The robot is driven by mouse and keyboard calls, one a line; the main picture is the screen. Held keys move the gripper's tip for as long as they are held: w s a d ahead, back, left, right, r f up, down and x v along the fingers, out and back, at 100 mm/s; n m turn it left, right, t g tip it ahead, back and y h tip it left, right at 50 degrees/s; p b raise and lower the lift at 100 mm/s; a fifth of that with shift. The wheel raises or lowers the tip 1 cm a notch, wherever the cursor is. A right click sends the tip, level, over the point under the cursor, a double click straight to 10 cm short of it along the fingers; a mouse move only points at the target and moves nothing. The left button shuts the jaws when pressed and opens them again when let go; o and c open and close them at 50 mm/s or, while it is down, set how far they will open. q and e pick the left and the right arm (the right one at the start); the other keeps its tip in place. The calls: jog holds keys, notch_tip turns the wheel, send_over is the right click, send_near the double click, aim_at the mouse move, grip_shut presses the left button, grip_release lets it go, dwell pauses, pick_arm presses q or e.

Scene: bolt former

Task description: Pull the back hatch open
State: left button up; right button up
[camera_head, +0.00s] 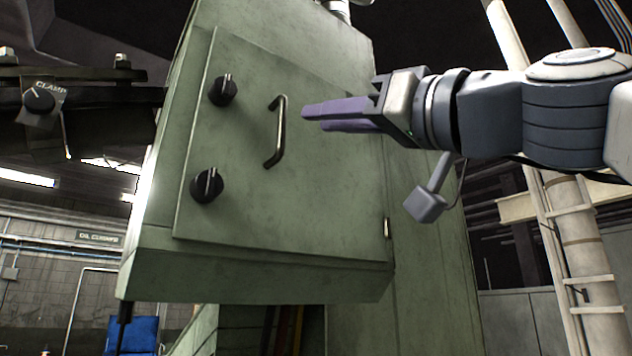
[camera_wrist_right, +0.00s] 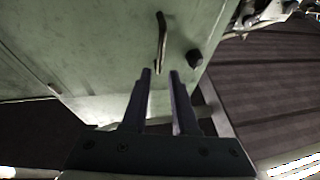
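The back hatch (camera_head: 240,190) is a flat green panel on the green machine housing, and it looks closed. Its bent metal handle (camera_head: 276,132) stands upright near the middle of the panel, right of two black knobs. My right gripper (camera_head: 308,115) comes in from the right, with its purple fingertips just right of the handle and apart from it. In the right wrist view the two fingers (camera_wrist_right: 160,75) are spread with a gap between them, and the handle (camera_wrist_right: 161,38) lies just beyond the tips. Nothing is held. My left gripper is not in view.
Black knobs, upper (camera_head: 222,90) and lower (camera_head: 206,185), sit on the hatch's left side. A small hinge (camera_head: 387,228) shows at its lower right edge. A dark clamp unit (camera_head: 40,100) stands at left. A pale ladder (camera_head: 580,250) and pipes stand at right.

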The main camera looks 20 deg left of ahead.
aim_at(285, 121)
jog(key=p+x, duration=0.5)
jog(key=x, duration=0.3)
jog(key=shift+w+a+r+p, duration=0.1)
jog(key=shift+a+r+p, duration=0.15)
jog(key=shift+p, duration=0.1)
jog(key=shift+w+a, duration=0.3)
jog(key=shift+a, duration=0.2)
grip_shut()
jog(key=shift+d, duration=0.1)
dwell(0.4)
